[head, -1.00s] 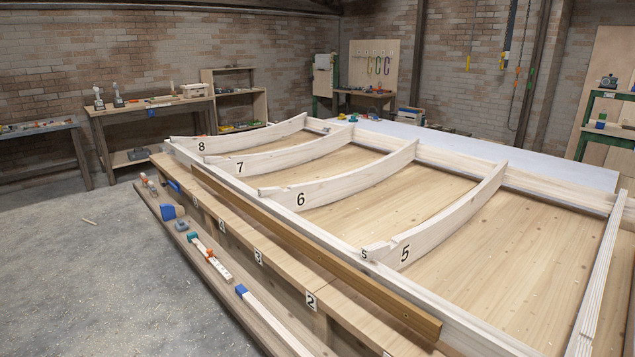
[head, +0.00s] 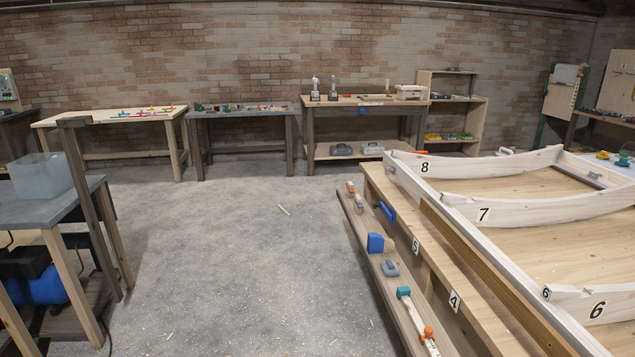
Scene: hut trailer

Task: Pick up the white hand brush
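I cannot make out a white hand brush for certain. A small whitish item (head: 505,151) shows just behind the curved rib marked 8, too small to identify. Several small tools lie on the low side shelf (head: 352,225) of the big wooden frame, among them a blue block (head: 376,243), a grey tool (head: 390,268) and a pale strip with teal and orange ends (head: 415,318). Neither of my grippers is in the head view.
The big frame with ribs (head: 520,209) fills the right. A grey table with a translucent bin (head: 40,176) stands at the left. Workbenches (head: 110,118) and a shelf unit (head: 450,105) line the brick wall. The concrete floor (head: 240,250) between is mostly clear.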

